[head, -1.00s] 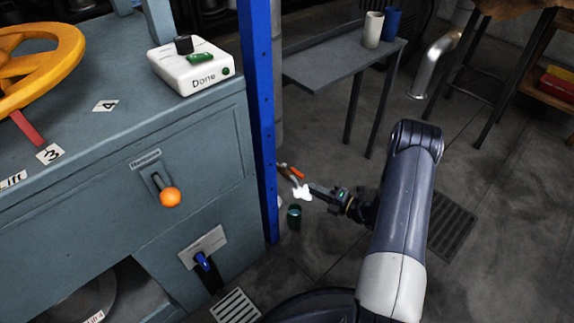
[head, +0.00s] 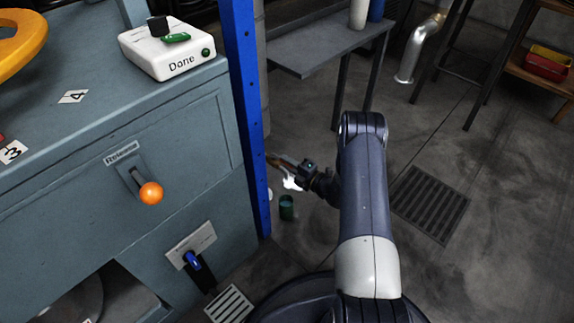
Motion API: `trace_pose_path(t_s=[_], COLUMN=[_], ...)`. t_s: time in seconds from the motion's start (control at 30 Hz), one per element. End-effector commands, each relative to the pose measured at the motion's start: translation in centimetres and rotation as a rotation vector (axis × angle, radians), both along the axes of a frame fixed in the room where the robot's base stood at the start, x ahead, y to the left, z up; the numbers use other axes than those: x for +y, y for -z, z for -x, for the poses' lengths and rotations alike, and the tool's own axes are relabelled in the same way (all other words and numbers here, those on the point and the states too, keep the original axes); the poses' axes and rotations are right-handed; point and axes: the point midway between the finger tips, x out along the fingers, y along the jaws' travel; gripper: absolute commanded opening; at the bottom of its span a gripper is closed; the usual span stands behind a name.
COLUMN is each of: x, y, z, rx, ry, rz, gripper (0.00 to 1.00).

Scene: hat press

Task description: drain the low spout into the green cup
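The dark green cup (head: 287,208) stands upright on the floor just right of the blue post. A small white shape (head: 292,183), perhaps steam or part of the low spout, shows just above the cup; I cannot tell which. The low spout itself is mostly hidden behind my gripper and the post. My gripper (head: 279,164) is above the cup, pointing left toward the post. A brownish-orange bit shows at its fingertips. The fingers are too small and dark to tell whether they are open or shut, or touching anything.
The blue post (head: 245,110) stands close left of my gripper. The press cabinet (head: 70,210) carries an orange-knobbed Release lever (head: 151,193), a blue lever (head: 192,260) and a Done box (head: 166,50). A grey side table (head: 330,52) stands behind.

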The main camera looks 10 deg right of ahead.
Motion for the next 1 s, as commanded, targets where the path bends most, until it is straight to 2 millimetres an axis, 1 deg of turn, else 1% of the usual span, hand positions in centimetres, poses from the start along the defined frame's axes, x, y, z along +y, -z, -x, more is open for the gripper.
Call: trace_pose_path(t_s=[0.1,0.37,0.5,0.6,1.0], x=[0.38,0.38,0.37,0.36,0.36], y=[0.01,-0.05,-0.05,-0.04,-0.02], z=[-0.39,-0.44,-0.43,-0.43,-0.4], rx=[-0.001,0.0,0.0,0.0,0.0], ry=[-0.001,-0.001,-0.001,-0.001,-0.001], rz=[0.001,0.001,0.001,0.001,0.001], gripper=[0.18,0.17,0.06,0.0,0.0])
